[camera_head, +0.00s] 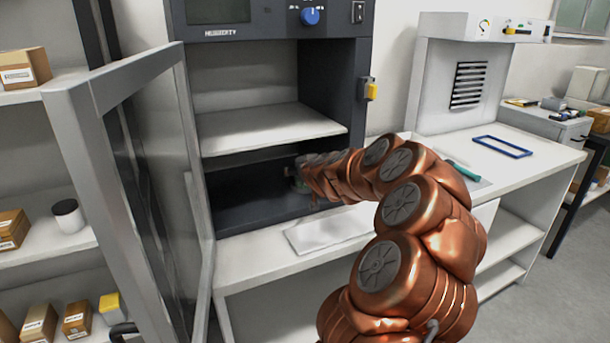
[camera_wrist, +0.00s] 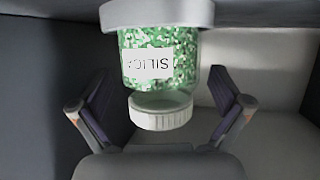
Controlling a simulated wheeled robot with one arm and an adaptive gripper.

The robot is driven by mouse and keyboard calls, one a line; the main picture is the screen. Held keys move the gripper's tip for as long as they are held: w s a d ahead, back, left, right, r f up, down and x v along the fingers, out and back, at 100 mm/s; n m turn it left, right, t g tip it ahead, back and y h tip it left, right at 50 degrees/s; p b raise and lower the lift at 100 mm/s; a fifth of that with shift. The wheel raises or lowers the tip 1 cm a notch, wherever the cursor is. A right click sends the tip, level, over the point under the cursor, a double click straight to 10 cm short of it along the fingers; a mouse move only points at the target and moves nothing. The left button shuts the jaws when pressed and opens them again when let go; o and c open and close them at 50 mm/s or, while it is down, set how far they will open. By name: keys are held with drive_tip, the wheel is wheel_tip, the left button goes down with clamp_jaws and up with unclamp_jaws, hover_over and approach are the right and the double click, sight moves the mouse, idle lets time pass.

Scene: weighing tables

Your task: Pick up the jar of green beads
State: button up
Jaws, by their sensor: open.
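The jar of green beads (camera_wrist: 185,68) is clear with a white lid (camera_wrist: 160,118) and a white "SILICA" label. In the wrist view the lid points toward the bottom of the picture and the label reads upside down. A pale grey round rim (camera_wrist: 155,15) is at its other end. My gripper (camera_wrist: 160,107) is open, one finger on each side of the jar, with visible gaps.
The cabinet's glass door (camera_head: 150,170) stands open at the left. A pale shelf (camera_head: 270,129) lies above my gripper, and the cabinet's side walls are close. A white tray (camera_head: 325,231) lies on the counter in front. A blue frame (camera_head: 502,147) lies on the right bench.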

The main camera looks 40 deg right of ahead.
drive_tip(key=shift+c, duration=0.3)
drive_tip(key=c, duration=1.4)
drive_tip(key=shift+r, duration=0.1)
